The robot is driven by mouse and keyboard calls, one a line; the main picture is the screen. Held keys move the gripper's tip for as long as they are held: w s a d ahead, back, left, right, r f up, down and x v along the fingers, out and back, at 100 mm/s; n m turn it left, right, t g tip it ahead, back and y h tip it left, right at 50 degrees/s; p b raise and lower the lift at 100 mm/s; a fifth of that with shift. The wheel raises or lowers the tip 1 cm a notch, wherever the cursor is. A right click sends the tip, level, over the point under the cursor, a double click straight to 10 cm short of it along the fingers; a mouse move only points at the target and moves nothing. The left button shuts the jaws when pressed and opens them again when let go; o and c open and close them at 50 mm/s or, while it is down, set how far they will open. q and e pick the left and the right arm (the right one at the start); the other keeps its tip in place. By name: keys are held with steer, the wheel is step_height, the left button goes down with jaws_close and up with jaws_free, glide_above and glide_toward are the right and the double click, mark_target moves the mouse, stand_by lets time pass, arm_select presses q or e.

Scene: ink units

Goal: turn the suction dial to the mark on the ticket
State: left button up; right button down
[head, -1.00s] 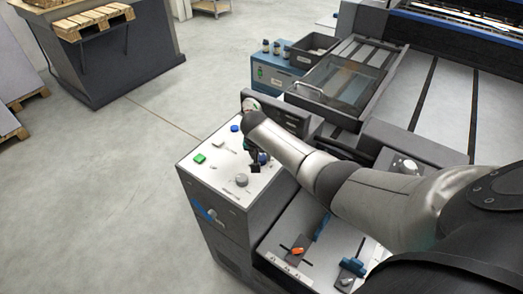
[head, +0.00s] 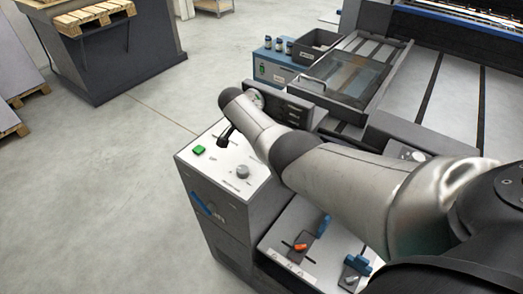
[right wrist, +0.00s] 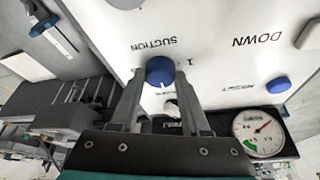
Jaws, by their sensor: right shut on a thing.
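The blue suction dial (right wrist: 160,70) with a white pointer line sits on the white panel under the SUCTION lettering in the right wrist view. The line points down in that picture; a "1" is printed beside the dial. My right gripper (right wrist: 161,73) is shut on the dial, one finger on each side. In the head view, my right arm hides the dial, and only a dark piece of the gripper shows over the panel. I cannot make out the ticket. My left gripper is out of view.
The panel (head: 213,166) also carries a green button (head: 198,150) and a grey knob (head: 243,171). The right wrist view shows a blue reset button (right wrist: 278,85) and a round gauge (right wrist: 258,131). A glass-topped tray (head: 352,75) stands behind the arm.

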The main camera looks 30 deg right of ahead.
steer(key=shift+m, duration=0.3)
stand_by(0.4)
steer(key=shift+c, duration=1.9)
jaws_free()
steer(key=shift+a+r, duration=0.15)
steer(key=shift+r, duration=0.35)
steer(key=p+v, duration=0.3)
steer(key=v, duration=1.1)
steer(key=shift+w, duration=0.15)
